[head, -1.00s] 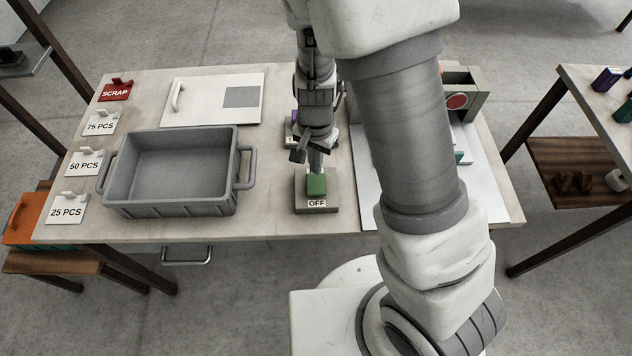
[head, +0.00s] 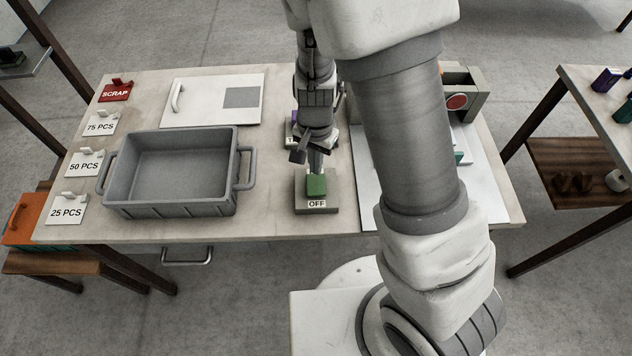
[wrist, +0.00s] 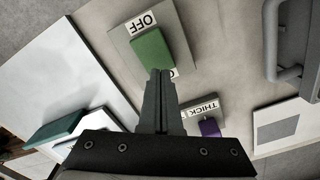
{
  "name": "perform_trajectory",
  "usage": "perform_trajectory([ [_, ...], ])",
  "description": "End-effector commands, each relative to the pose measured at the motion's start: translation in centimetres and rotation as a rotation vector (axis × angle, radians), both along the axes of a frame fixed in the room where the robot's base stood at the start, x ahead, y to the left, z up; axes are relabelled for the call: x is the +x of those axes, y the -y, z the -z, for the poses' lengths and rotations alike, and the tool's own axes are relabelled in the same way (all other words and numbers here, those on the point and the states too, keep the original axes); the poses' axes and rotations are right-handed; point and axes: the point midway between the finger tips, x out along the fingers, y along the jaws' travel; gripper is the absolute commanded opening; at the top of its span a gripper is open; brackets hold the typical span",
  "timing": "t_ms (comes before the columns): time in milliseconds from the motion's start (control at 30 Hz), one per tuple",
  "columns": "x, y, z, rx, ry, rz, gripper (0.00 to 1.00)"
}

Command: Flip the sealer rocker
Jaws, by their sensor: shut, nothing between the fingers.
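The sealer rocker is a green block (head: 316,186) on a grey base (head: 334,198) with an OFF label (head: 317,203) on its near side. The rocker also shows in the wrist view (wrist: 152,47), where a second label at its other end is mostly hidden by my fingers. My gripper (wrist: 159,76) is shut and empty. Its fingertips are at the rocker's end away from the OFF label, touching it or very close; I cannot tell which. In the head view my gripper (head: 316,168) stands over the far part of the rocker.
A purple rocker (wrist: 209,127) with a THICK label (wrist: 201,109) lies just beyond. A grey bin (head: 171,206) stands to the left, with a white panel (head: 190,118) behind it. A white board (head: 366,207) and a machine with a red button (head: 457,101) are right.

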Motion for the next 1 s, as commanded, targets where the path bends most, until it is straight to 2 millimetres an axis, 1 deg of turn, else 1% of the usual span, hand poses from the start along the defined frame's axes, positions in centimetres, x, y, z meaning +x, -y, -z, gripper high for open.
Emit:
perform_trajectory([
  [567, 0.0, 0.0, 0.01, 0.0, 0.0, 0.0, 0.0],
  [1000, 0.0, 0.0, 0.61, 0.0, 0.0, 0.0, 0.0],
])
